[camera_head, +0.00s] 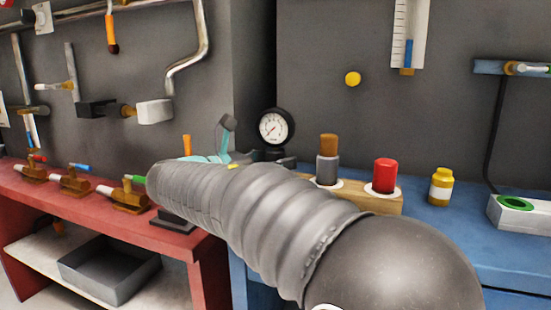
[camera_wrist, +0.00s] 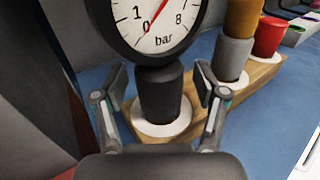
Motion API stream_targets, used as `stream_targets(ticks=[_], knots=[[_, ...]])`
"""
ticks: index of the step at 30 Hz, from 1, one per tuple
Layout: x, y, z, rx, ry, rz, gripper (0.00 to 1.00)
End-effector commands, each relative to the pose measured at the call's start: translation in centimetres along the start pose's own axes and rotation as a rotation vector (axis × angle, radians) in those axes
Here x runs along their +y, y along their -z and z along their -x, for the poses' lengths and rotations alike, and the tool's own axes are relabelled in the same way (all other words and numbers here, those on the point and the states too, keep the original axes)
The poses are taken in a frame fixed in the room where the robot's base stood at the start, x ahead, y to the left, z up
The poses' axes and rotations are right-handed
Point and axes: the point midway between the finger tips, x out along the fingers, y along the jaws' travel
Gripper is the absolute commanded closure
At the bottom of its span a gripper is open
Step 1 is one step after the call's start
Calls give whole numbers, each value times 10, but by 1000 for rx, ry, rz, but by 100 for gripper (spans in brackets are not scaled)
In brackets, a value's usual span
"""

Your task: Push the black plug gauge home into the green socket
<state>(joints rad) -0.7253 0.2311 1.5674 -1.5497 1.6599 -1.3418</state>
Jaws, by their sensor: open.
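The black plug gauge (camera_wrist: 162,98) stands upright in a white ring at the near end of a wooden block, in the wrist view. A round dial reading in bar shows directly above it; I cannot tell if they are joined. My gripper (camera_wrist: 160,94) is open, with one finger on each side of the black plug; gaps show between the fingers and the plug. In the head view the dark plug (camera_head: 274,154) shows below the dial, its lower part hidden by my arm. The green socket (camera_head: 516,204) is a green ring on a pale block at the far right.
The wooden block (camera_head: 375,204) also carries a grey plug with a brown top (camera_head: 327,164) and a red plug (camera_head: 384,175). A yellow bottle (camera_head: 441,186) stands between the block and the socket on the blue bench (camera_head: 455,222). A red bench (camera_head: 95,205) is at left.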

Motion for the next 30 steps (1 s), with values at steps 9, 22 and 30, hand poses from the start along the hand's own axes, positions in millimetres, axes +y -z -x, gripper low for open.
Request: stream_targets(ticks=[9, 22, 30], knots=[[0, 0, 1, 0, 0, 0, 78], [0, -2, 1, -1, 0, -1, 100], [0, -25, 1, -1, 0, -3, 100]])
